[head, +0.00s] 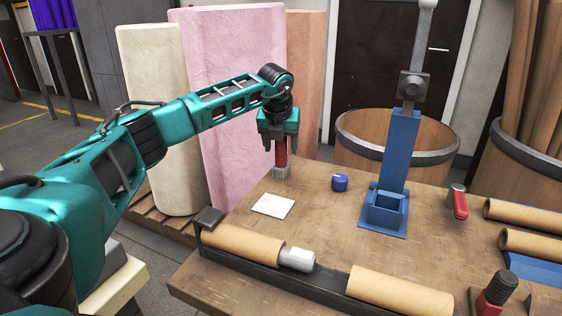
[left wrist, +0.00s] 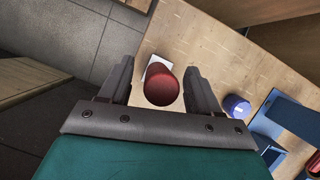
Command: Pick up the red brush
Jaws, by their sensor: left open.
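The red brush (head: 281,155) stands upright at the far left edge of the wooden table, its red handle up and its grey bristles down. In the left wrist view the round red handle top (left wrist: 162,86) shows between the two fingers. My left gripper (head: 280,146) points down over the brush with its fingers on either side of the handle. In the left wrist view the left gripper (left wrist: 160,88) is open, with a gap between the handle and the left finger; the right finger is close to it. My right gripper is not in view.
A white card (head: 272,206) lies in front of the brush. A blue round container (head: 340,182) and a blue stand (head: 397,160) are to the right. A dark rack with cardboard tubes (head: 400,292) runs along the front. Felt rolls (head: 231,100) stand behind the arm.

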